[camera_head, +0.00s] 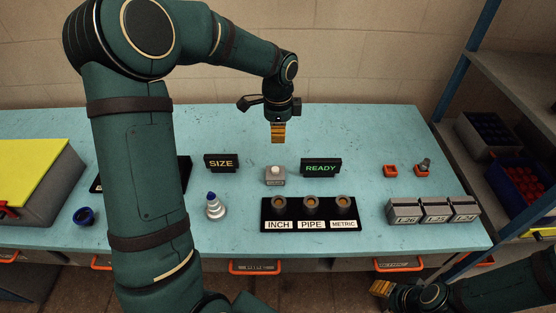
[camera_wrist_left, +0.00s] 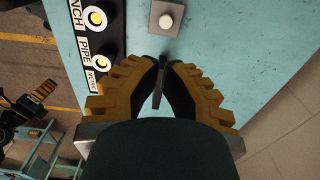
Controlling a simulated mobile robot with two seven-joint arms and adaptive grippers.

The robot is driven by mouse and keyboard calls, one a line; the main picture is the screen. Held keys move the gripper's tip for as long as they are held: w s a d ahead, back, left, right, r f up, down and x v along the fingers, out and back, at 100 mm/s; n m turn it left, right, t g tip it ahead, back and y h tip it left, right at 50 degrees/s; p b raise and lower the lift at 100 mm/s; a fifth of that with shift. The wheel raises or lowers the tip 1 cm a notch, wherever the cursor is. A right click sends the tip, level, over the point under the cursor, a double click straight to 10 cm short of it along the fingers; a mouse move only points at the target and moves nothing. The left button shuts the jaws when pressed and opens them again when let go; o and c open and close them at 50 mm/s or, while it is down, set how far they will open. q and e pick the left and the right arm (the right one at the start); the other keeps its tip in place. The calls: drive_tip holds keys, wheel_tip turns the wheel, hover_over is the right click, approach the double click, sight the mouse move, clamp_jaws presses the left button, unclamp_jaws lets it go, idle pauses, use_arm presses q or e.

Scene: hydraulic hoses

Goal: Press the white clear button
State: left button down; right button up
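The white button (camera_head: 275,170) sits on top of a small grey box (camera_head: 275,180) on the table, between the SIZE and READY signs. The button also shows near the top of the left wrist view (camera_wrist_left: 166,20). My left gripper (camera_head: 278,138) points down above the table, behind and above the button, apart from it. Its yellow fingers are together, and in the left wrist view the fingertips (camera_wrist_left: 161,65) meet with nothing held. My right gripper (camera_head: 381,288) is low at the front, off the table edge; its opening is unclear.
A black block with INCH, PIPE and METRIC sockets (camera_head: 311,215) stands in front of the button. The SIZE sign (camera_head: 221,162) and lit READY sign (camera_head: 321,167) flank it. A silver fitting with blue tip (camera_head: 215,207) stands left. Grey labelled bins (camera_head: 435,211) are right.

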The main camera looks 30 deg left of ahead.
sight(278, 175)
use_arm(q)
wheel_tip(278, 175, down, 14)
drive_tip(key=shift+r+b, duration=0.1)
drive_tip(key=shift+b, duration=0.35)
